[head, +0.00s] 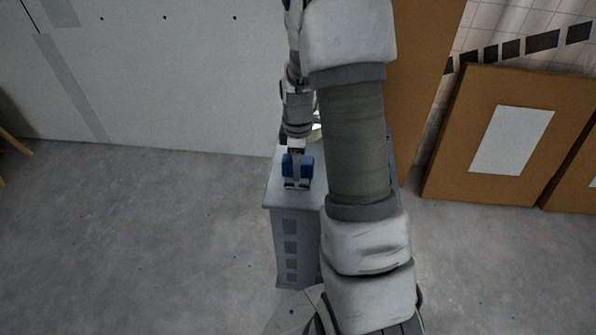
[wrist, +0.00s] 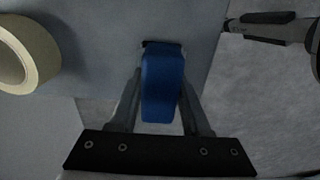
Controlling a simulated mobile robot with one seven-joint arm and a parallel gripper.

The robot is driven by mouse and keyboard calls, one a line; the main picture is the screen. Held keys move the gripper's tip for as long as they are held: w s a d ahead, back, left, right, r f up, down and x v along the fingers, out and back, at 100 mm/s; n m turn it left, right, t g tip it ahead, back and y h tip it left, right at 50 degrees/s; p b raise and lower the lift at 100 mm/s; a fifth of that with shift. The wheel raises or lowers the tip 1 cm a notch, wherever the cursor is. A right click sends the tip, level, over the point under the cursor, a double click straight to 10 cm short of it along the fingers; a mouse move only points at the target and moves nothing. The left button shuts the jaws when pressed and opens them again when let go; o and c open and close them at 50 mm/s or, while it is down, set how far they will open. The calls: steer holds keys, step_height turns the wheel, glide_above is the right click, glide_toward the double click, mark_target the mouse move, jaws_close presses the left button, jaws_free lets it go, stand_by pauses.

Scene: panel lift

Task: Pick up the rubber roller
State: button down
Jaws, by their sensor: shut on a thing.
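The rubber roller shows as a blue piece (wrist: 162,88) with a dark end between my gripper's fingers in the wrist view. Its blue also shows at the gripper tip in the head view (head: 306,166). My gripper (wrist: 161,76) is shut on it, one grey finger on each side. In the head view my gripper (head: 297,172) points down over the top of a grey cabinet (head: 275,190), near its front left part. I cannot tell whether the roller touches the top. The fingers hide part of it.
A cream tape roll (wrist: 25,58) lies on the cabinet top, left of the roller in the wrist view. A pale wall panel (head: 150,70) stands behind. Brown boards (head: 450,150) lean at the right. The floor left of the cabinet is clear.

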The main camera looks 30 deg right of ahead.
steer(key=shift+r, duration=0.15)
step_height(320, 180, up, 4)
steer(key=shift+r+p, duration=0.15)
steer(key=shift+p, duration=0.95)
steer(key=w+d+r+p, duration=0.2)
steer(key=d+r, duration=0.4)
steer(key=d, duration=0.5)
steer(key=shift+d+r+p, duration=0.25)
steer(key=shift+p, duration=0.3)
